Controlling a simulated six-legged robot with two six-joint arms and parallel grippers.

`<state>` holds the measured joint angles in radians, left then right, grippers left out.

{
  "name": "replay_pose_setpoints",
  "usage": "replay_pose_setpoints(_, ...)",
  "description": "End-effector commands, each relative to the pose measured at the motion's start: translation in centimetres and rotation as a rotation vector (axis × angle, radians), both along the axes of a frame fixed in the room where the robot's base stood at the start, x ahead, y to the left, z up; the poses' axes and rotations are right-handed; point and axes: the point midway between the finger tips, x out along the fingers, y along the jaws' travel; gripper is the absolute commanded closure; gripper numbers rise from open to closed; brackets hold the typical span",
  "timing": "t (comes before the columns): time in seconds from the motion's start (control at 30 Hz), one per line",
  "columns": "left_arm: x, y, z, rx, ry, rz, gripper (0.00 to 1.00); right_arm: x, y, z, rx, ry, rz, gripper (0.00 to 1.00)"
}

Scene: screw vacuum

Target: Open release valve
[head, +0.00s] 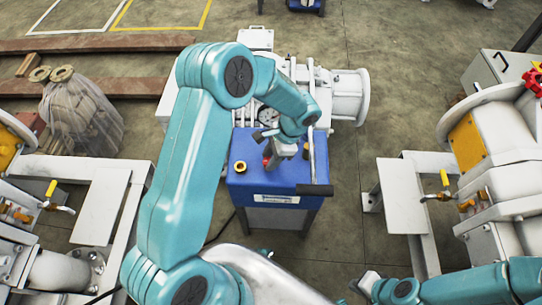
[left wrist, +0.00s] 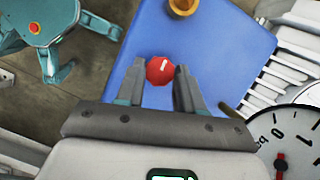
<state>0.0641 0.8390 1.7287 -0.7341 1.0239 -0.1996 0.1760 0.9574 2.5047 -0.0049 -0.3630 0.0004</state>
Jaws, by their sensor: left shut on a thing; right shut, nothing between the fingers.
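The release valve appears to be the red knob (head: 266,161) on the blue cart top (head: 240,180). In the left wrist view the red knob (left wrist: 159,71) sits between the fingertips of my left gripper (left wrist: 161,76). My left gripper (head: 272,157) is shut on the knob and partly covers it in the head view. The white mark on the knob's face shows in the wrist view. My right gripper (head: 366,283) is low in the head view, shut and empty, away from the cart.
A dial gauge (left wrist: 293,139) is close to my left gripper. A black-ended handle (head: 314,190) stands at the cart's right.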

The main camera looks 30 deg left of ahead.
Motion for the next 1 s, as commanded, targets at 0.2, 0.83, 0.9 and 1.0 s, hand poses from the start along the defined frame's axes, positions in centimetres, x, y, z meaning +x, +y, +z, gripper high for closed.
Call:
replay_pose_setpoints(0.2, 0.1, 0.1, -0.1, 0.001, 0.000, 0.117, 0.94, 0.0, 0.0, -0.5, 0.000, 0.000, 0.000, 1.00)
replay_pose_setpoints(0.83, 0.3, 0.6, 0.0, 0.001, -0.001, 0.701, 0.94, 0.0, 0.0, -2.0, 0.000, 0.000, 0.000, 1.00)
replay_pose_setpoints(0.9, 0.3, 0.7, 0.0, 0.000, -0.002, 0.768, 0.94, 0.0, 0.0, -2.1, 0.000, 0.000, 0.000, 1.00)
replay_pose_setpoints(1.0, 0.3, 0.7, 0.1, 0.000, -0.002, 0.862, 0.94, 0.0, 0.0, -2.2, 0.000, 0.000, 0.000, 1.00)
